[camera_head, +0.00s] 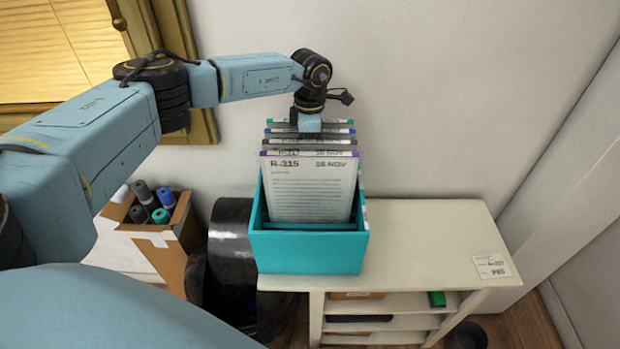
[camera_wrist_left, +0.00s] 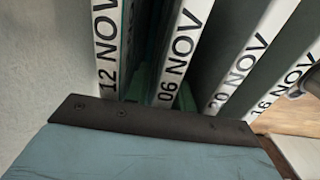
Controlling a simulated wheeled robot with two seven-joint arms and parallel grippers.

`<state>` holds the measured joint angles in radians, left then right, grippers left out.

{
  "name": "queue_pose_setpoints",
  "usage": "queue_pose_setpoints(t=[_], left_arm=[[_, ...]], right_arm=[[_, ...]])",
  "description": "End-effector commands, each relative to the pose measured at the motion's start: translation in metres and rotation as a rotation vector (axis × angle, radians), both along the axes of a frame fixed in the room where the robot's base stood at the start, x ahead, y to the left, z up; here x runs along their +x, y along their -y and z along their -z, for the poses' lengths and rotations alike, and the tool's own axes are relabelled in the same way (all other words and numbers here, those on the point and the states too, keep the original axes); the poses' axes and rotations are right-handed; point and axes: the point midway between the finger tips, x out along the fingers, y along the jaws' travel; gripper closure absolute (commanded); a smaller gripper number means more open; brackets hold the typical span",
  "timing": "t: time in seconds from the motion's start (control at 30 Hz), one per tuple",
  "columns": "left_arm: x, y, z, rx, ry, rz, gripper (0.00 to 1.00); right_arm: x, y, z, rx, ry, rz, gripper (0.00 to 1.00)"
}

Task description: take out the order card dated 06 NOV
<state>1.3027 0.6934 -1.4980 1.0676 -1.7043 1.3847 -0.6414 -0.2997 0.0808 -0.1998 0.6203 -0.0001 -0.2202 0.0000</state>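The order cards stand upright in a teal box (camera_head: 308,253). In the left wrist view the 06 NOV card (camera_wrist_left: 178,58) stands between the 12 NOV card (camera_wrist_left: 107,50) and the 20 NOV card (camera_wrist_left: 238,70), with the 16 NOV card (camera_wrist_left: 284,86) at the right. In the head view the front card (camera_head: 310,188) reads R-315, 16 NOV; the date on the 06 NOV card cannot be read there. My left gripper (camera_head: 308,124) points down over the rear cards, covering parts of them. Its fingertips and any grip are hidden. My right gripper is out of view.
The box stands on a white shelf unit (camera_head: 430,225), whose top is clear to the right apart from a label (camera_head: 492,266). A carton of rolls (camera_head: 150,235) and a black cylinder (camera_head: 232,240) stand left. A wall lies behind.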

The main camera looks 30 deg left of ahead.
Motion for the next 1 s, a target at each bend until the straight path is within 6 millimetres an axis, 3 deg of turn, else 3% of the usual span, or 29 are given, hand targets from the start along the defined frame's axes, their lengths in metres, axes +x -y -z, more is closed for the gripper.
queue_pose_setpoints(t=[0.1, 0.3, 0.77, 1.0], left_arm=[[0.000, 0.000, 0.000, 0.000, 0.000, 0.000, 0.77], [0.000, 0.000, 0.000, 0.000, 0.000, 0.000, 1.00], [0.000, 0.000, -0.003, -0.001, 0.001, 0.000, 1.00], [0.001, 0.000, -0.023, -0.001, 0.004, 0.001, 1.00]], right_arm=[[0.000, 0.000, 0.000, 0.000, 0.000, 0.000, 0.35], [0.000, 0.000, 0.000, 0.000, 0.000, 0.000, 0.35], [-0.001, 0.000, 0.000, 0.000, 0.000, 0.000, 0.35], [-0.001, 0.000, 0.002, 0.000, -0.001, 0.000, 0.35]])
